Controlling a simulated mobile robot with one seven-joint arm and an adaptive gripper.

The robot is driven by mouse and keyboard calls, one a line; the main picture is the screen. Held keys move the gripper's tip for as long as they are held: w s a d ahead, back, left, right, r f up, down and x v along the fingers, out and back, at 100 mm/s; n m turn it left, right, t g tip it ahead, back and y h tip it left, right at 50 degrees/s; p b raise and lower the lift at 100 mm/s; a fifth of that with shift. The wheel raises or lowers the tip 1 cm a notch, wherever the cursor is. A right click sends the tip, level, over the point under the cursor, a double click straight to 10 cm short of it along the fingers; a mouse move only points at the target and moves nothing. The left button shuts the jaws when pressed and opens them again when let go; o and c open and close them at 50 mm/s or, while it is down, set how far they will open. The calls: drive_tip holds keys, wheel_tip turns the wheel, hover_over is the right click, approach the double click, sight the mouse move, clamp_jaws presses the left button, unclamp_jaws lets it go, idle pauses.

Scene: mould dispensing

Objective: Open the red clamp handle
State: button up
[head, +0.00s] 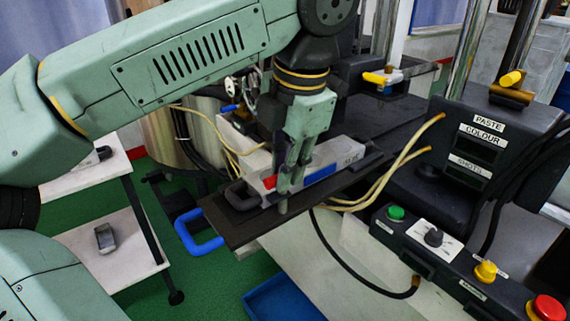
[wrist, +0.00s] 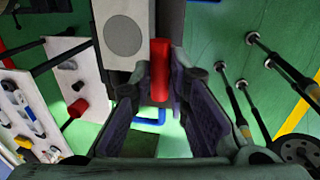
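The red clamp handle (wrist: 160,70) shows in the wrist view as an upright red bar near the tips of my gripper (wrist: 157,92). The two dark fingers are spread, with the bar in the gap between them; I see no clear contact. In the head view, a small red part of the handle (head: 270,183) shows just left of my gripper (head: 282,198). The gripper points down over the clamp area and hides most of the handle there. A grey-white block (head: 322,162) with a blue stripe lies behind the fingers.
Pale hoses (head: 385,178) run to the right. A control panel (head: 440,250) stands at right. A white shelf cart (head: 115,240) stands at left.

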drive_tip(key=o, duration=0.4)
drive_tip(key=shift+o, duration=0.2)
